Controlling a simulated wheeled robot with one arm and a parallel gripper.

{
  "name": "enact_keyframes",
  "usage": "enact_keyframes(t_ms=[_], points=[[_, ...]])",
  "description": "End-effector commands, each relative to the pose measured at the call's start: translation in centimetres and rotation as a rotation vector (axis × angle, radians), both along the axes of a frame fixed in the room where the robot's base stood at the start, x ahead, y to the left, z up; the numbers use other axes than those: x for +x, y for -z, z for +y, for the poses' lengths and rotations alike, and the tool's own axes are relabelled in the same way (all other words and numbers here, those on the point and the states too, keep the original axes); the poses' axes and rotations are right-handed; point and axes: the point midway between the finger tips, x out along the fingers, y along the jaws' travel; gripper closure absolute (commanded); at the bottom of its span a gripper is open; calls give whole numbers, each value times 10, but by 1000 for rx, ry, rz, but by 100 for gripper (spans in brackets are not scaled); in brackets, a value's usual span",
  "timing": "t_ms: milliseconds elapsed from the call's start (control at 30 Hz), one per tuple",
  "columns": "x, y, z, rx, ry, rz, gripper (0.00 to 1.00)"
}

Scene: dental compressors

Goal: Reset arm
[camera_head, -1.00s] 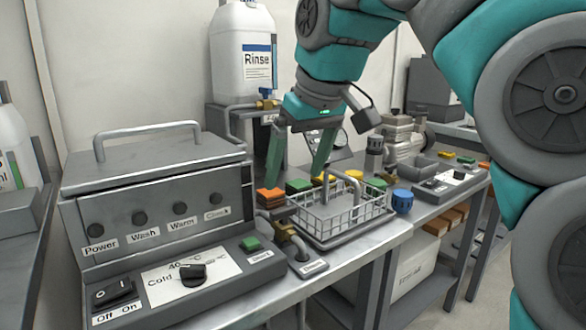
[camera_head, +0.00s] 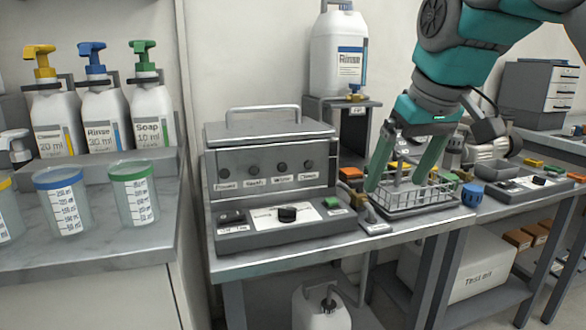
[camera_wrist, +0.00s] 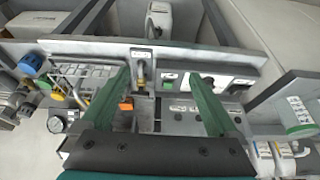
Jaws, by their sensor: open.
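My gripper (camera_head: 400,186) has two green fingers pointing down, spread apart, with nothing held between them. In the head view it is above the bench, in front of or over the left part of the wire basket (camera_head: 432,198); the exact depth is hard to tell. In the wrist view my gripper (camera_wrist: 165,95) shows its fingers apart, with an orange block (camera_wrist: 126,104) beside the left finger and the basket (camera_wrist: 88,76) to the left.
A grey washer unit (camera_head: 268,165) with knobs stands left of my gripper. A Rinse jug (camera_head: 338,60) stands behind on a raised stand. A blue cap (camera_head: 472,195) is right of the basket. Pump bottles (camera_head: 100,110) and measuring cups (camera_head: 62,200) occupy the left counter.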

Motion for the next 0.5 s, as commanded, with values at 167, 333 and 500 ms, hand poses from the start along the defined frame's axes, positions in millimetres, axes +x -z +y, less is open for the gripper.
enact_keyframes(t_ms=[167,333,500], points=[[-3,8,3,-10,-2,13,5],[-9,20,7,-23,-7,32,5],[-16,36,11,-39,-9,52,5]])
